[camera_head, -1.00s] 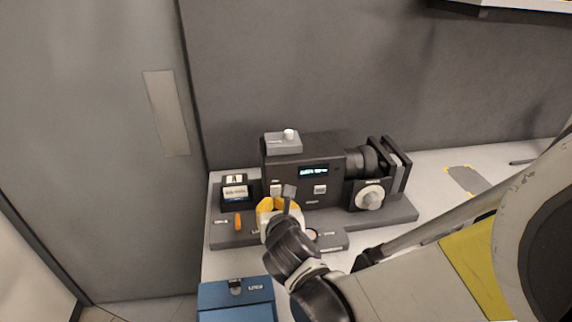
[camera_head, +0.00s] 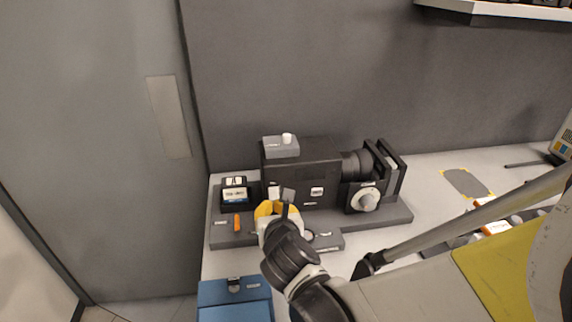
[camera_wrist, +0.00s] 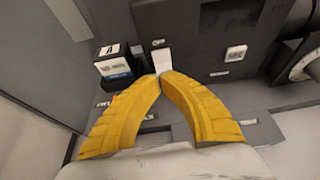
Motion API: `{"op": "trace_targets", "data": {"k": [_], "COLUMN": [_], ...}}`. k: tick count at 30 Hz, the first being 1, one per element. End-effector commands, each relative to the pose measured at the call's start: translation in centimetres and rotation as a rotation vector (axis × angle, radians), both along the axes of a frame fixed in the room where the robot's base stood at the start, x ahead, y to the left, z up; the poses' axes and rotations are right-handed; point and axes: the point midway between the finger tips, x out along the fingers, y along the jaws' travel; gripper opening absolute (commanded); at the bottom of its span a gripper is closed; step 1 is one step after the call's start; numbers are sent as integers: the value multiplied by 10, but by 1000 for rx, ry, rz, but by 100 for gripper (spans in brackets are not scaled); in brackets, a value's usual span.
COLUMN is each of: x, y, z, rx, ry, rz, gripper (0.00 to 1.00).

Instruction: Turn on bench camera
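The bench camera (camera_head: 330,172) is a dark box with a lens on its right side, on a grey base on the bench. Its front screen (camera_wrist: 230,17) is dark. A white switch (camera_head: 274,192) sits low on the front, near the left edge. It also shows in the wrist view (camera_wrist: 161,61), just beyond the fingertips. My gripper (camera_head: 270,208) has yellow fingers whose tips (camera_wrist: 160,76) meet at the lower end of the switch. They look shut with nothing between them. Whether they touch the switch is unclear.
A black cartridge holder (camera_head: 234,199) and an orange lever (camera_head: 237,222) are at the left. A white knob (camera_head: 365,200) is below the lens. A blue box (camera_head: 240,302) stands in front. A shelf (camera_head: 500,10) hangs at the upper right.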

Motion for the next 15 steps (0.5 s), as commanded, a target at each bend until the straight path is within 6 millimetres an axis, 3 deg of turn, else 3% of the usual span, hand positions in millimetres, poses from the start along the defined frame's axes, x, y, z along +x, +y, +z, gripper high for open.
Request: {"op": "trace_targets", "data": {"k": [9, 15], "x": [-61, -85], "y": [-14, -20], "z": [31, 40], "rx": [-2, -1], "ry": [1, 1], "rz": [2, -1], "gripper": [0, 0]}}
